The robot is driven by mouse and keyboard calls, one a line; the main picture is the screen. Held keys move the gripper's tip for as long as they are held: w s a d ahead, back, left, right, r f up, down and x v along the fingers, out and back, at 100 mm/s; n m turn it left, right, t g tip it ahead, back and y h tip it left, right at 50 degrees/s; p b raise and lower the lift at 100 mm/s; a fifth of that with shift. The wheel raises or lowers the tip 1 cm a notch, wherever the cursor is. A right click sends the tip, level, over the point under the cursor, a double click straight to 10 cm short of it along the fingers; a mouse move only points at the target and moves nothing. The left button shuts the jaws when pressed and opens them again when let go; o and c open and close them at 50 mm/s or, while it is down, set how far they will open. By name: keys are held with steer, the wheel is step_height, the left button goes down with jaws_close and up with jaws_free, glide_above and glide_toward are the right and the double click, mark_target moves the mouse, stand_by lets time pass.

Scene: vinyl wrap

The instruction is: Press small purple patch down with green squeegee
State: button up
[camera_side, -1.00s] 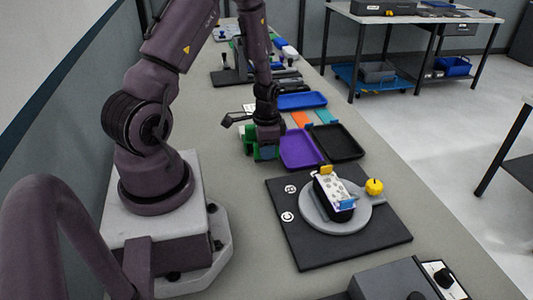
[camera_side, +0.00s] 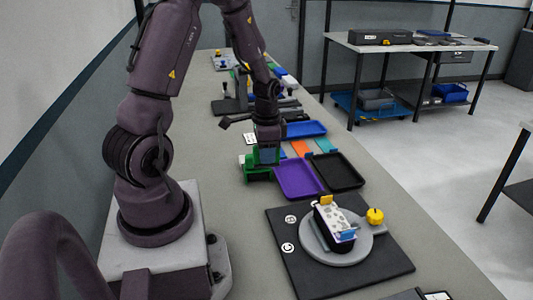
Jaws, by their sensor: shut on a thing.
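My gripper (camera_side: 267,150) is shut on the green squeegee (camera_side: 258,174), at the left edge of the purple tray. The squeegee hangs below the fingers; I cannot tell whether it touches the bench. A dark-sided workpiece with a pale, patterned top (camera_side: 332,217) stands on the grey turntable (camera_side: 353,253), well in front of my gripper. A yellow-orange piece (camera_side: 326,201) and a blue piece (camera_side: 347,235) sit at its ends. The small purple patch is too small to make out for certain.
The purple tray (camera_side: 298,179) and black tray (camera_side: 338,172) lie between my gripper and the turntable mat (camera_side: 387,262). A blue tray (camera_side: 304,129) is behind. A yellow knob (camera_side: 375,216) stands right of the turntable. Orange and teal strips lie behind the trays.

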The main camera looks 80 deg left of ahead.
steer(key=w+d+r+m, duration=0.1)
steer(key=w+d+r, duration=0.1)
steer(key=w+d, duration=0.5)
steer(key=w+d+r, duration=0.3)
steer(key=w+d, duration=0.1)
steer(key=d, duration=0.6)
steer(key=shift+s+d+f+n, duration=0.15)
steer(key=shift+f+n, duration=0.4)
steer(key=shift+f, duration=1.15)
steer(key=shift+s+f+n, duration=0.1)
steer(key=shift+f+n, duration=0.45)
steer(key=shift+f, duration=1.1)
steer(key=shift+r, duration=0.15)
